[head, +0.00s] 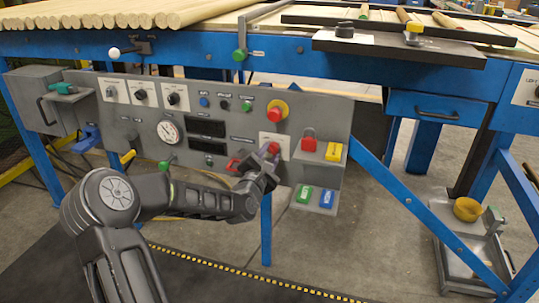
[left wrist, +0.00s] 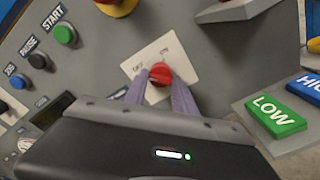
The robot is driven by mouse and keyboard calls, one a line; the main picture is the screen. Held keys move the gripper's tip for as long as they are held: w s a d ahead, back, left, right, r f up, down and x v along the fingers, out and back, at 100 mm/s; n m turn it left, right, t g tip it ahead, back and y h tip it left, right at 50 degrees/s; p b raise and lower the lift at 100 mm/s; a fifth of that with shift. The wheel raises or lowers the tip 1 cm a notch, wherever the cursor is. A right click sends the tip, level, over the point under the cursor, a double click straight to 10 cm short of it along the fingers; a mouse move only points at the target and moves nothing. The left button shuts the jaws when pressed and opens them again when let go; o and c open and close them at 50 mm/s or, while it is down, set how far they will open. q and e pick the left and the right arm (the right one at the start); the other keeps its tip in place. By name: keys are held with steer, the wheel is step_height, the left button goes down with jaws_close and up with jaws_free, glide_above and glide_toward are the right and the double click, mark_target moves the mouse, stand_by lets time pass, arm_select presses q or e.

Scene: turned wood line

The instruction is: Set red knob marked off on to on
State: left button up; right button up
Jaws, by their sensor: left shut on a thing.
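The red knob (left wrist: 160,76) sits on a white plate (left wrist: 148,58) on the grey control panel. The plate's small lettering is too blurred to read surely. In the left wrist view my left gripper (left wrist: 161,80) has its two fingers on either side of the knob, shut on it. In the head view my left gripper (head: 268,160) reaches the panel's lower right, and the knob (head: 273,148) shows at its fingertips. My right gripper is not in view.
Above the plate is a red mushroom button on yellow (head: 277,112). Shelves to the right hold a red padlock (head: 309,140), a yellow block (head: 333,152), and green LOW (head: 304,194) and blue HIGH (head: 327,198) blocks. A gauge (head: 169,131) is left.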

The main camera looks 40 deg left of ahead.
arm_select(q)
jaws_close()
steer(key=shift+m, duration=1.5)
steer(key=m+b, duration=0.1)
steer(key=m, duration=0.3)
steer(key=m+b, duration=0.1)
steer(key=m, duration=0.2)
steer(key=shift+b, duration=0.4)
steer(key=m+b, duration=0.2)
steer(key=m, duration=0.1)
steer(key=shift+m, duration=0.4)
steer(key=shift+r+m+b, duration=0.15)
steer(key=shift+m+b, duration=1.1)
steer(key=shift+m, duration=0.85)
